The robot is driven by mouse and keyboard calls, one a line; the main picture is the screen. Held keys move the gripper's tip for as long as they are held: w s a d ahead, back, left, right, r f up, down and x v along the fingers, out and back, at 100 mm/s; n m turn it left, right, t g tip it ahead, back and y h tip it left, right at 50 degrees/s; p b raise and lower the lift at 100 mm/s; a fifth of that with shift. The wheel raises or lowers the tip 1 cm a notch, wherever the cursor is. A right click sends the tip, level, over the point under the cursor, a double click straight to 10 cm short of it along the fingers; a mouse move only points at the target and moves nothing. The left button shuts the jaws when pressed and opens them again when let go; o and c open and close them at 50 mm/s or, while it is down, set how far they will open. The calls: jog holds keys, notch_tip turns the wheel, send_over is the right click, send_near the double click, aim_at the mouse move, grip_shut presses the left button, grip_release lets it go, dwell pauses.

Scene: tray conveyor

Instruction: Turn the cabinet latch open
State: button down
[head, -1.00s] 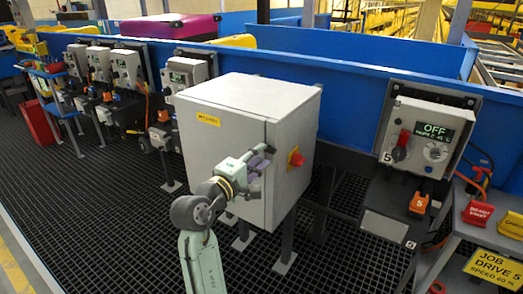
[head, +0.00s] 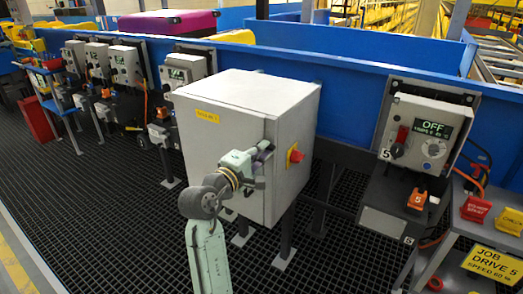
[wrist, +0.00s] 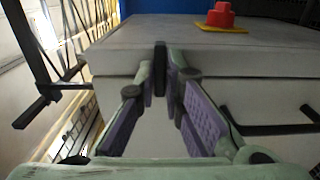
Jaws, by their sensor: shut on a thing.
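The cabinet (head: 222,142) is a pale grey box on legs with a yellow label on its front. My gripper (head: 265,150) is at the front's right edge in the head view, and its arm hides part of the front. In the wrist view my gripper (wrist: 160,75) has its fingertips together around a small dark upright piece, the latch (wrist: 160,66), at the seam of the cabinet (wrist: 110,70). The fingers are shut on it. In the head view the latch is hidden behind the fingers.
A red knob on a yellow plate (head: 295,156) sits on the cabinet's right side, close to my gripper. A black bar (wrist: 275,130) shows on the cabinet in the wrist view. A blue conveyor wall (head: 350,97) runs behind. A control box (head: 425,133) stands to the right.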

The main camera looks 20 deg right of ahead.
jog(key=shift+m, duration=0.3)
jog(key=shift+m+b, duration=5.7)
jog(key=shift+m, duration=2.9)
jog(key=c, duration=1.7)
grip_release()
